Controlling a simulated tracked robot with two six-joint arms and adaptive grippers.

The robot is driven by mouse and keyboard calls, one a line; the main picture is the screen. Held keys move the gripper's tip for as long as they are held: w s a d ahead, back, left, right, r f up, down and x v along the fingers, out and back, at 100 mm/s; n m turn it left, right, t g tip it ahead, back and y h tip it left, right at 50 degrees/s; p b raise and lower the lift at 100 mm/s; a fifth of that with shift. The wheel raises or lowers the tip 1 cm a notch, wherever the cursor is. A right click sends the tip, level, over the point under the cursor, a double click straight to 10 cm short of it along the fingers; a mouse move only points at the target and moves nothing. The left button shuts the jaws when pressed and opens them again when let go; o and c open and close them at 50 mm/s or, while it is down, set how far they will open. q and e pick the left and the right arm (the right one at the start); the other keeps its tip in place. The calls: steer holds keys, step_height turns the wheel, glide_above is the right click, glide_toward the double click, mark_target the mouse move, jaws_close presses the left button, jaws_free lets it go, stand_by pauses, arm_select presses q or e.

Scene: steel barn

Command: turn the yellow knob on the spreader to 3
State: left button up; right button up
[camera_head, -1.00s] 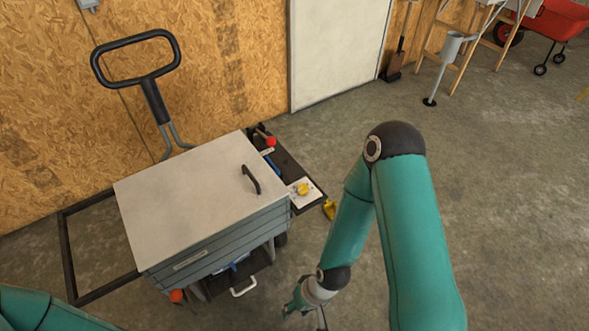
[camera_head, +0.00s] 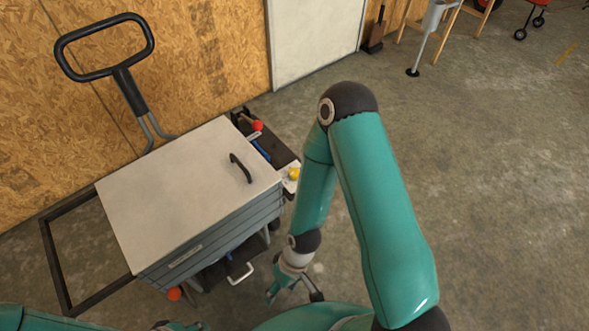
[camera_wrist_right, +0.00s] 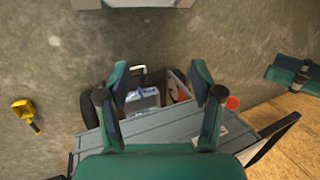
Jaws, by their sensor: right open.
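The spreader (camera_head: 165,200) is a grey box with a pale lid and a black lid grip, standing by the wood wall. My right gripper (camera_head: 293,292) is open and empty, in front of the spreader, well below the knob in the head view. In the right wrist view its fingers (camera_wrist_right: 160,72) are spread before the spreader's grey side (camera_wrist_right: 155,125); the knob does not show there. My left gripper (camera_head: 180,326) barely shows at the bottom edge.
A white handle (camera_head: 240,273) sticks out below the box. Concrete floor right of my right arm is clear.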

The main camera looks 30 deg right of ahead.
steer(key=w+d+n+g, duration=0.1)
steer(key=w+n+g, duration=0.1)
steer(key=w+n, duration=0.25)
step_height(320, 180, up, 15)
steer(key=n+t+h+b, duration=0.35)
steer(key=n+b, duration=0.55)
steer(key=b, duration=0.6)
glide_above(294, 172)
steer(key=shift+h, duration=0.35)
step_height(294, 172, down, 17)
steer(key=b, duration=0.2)
steer(key=shift+w+r+b, duration=0.1)
steer(key=shift+r+b, duration=0.1)
steer(key=shift+b, duration=0.15)
